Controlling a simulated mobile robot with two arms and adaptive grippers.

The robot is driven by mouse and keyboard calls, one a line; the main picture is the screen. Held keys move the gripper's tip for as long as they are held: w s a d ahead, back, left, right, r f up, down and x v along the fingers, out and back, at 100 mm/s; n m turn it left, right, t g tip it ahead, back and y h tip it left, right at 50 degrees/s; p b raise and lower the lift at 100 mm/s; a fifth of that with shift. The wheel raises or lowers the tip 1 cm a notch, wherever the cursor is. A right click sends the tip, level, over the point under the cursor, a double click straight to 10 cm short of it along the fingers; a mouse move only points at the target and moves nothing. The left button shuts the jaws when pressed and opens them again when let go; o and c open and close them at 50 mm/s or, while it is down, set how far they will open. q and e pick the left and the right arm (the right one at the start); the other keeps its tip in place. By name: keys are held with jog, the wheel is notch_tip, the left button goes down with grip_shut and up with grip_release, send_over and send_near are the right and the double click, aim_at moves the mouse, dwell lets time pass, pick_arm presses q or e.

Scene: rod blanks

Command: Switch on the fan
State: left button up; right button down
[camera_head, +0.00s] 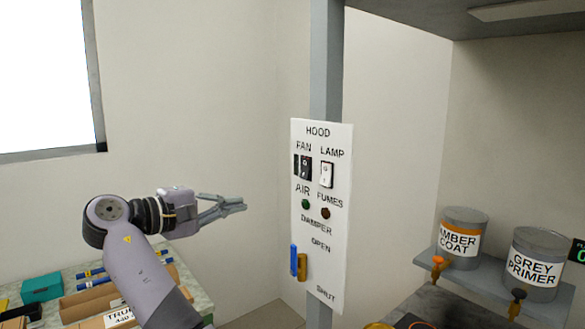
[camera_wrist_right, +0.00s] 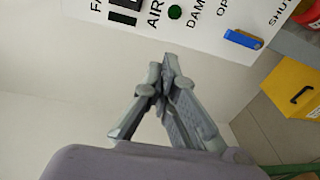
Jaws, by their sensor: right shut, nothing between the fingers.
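The white hood panel (camera_head: 333,240) hangs on a grey post. Its black FAN switch (camera_head: 304,167) is at the upper left, beside the white LAMP switch (camera_head: 327,175); which way the FAN switch is set I cannot tell. The AIR light (camera_head: 306,204) below is green and the FUMES light (camera_head: 325,213) is dark brown. My right gripper (camera_head: 240,204) is shut and empty, left of the panel in the head view and apart from it. In the right wrist view its fingertips (camera_wrist_right: 167,66) are together, with the FAN switch (camera_wrist_right: 124,14) partly cut off at the top edge.
A blue damper handle (camera_head: 294,258) sits low on the panel beside an orange part (camera_head: 302,267). Paint cans, AMBER COAT (camera_head: 462,238) and GREY PRIMER (camera_head: 535,264), stand on a shelf at right. A bench with boxes and a teal box (camera_head: 42,287) is at lower left.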

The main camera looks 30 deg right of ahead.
aim_at(303, 178)
jog(key=s+r+m+g, duration=0.1)
jog(key=s+r, duration=0.2)
jog(key=r, duration=0.2)
jog(key=shift+s+a+m, duration=0.15)
jog(key=shift+a+m, duration=0.1)
jog(key=shift+m, duration=0.15)
jog(key=shift+d, duration=0.15)
jog(key=d+p, duration=0.2)
jog(key=d, duration=0.2)
jog(key=d+f+p, duration=0.1)
jog(key=d+p, duration=0.1)
jog(key=d, duration=0.2)
jog(key=w+d+p, duration=0.1)
jog(key=d+p, duration=0.1)
jog(key=d, duration=0.3)
jog(key=shift+d+f, duration=0.1)
jog(key=shift+f, duration=0.1)
jog(key=shift+d+f, duration=0.15)
jog(key=shift+d, duration=0.1)
